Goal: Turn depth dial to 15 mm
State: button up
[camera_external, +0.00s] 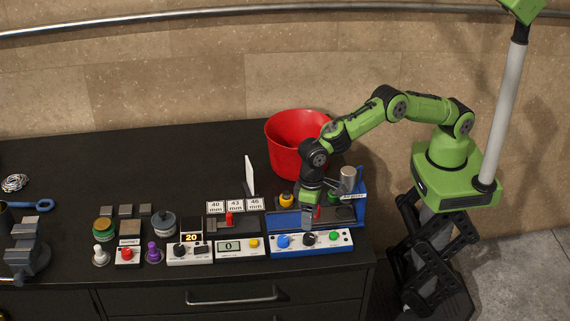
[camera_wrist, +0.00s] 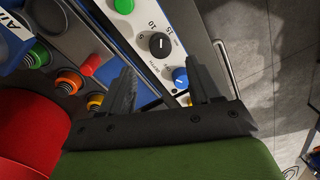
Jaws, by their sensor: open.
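The depth dial is a round black knob (camera_wrist: 159,46) on a white panel, with printed numbers around it, 10 and 15 among them. It carries a small white mark; I cannot tell exactly which number it points to. In the external view the dial (camera_external: 309,239) sits between a blue knob (camera_external: 283,241) and a green button (camera_external: 334,237) on the blue-edged panel. My gripper (camera_wrist: 161,66) is open and empty, its two fingers either side of the line to the dial. In the external view my gripper (camera_external: 307,222) hangs just above and behind the dial, apparently not touching it.
The blue press frame (camera_external: 361,203) with a metal cylinder (camera_external: 348,177) stands close behind the panel. A red bucket (camera_external: 285,135) is behind my arm. A display box reading 0 (camera_external: 229,246) is left of the panel. The bench's right edge is near.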

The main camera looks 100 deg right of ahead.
aim_at(308, 235)
jog(key=f, duration=0.7)
jog(key=shift+w+a+f, duration=0.1)
jog(key=shift+a+f, duration=0.05)
jog(key=shift+a, duration=0.05)
jog(key=shift+c, duration=0.3)
jog(key=c, duration=1)
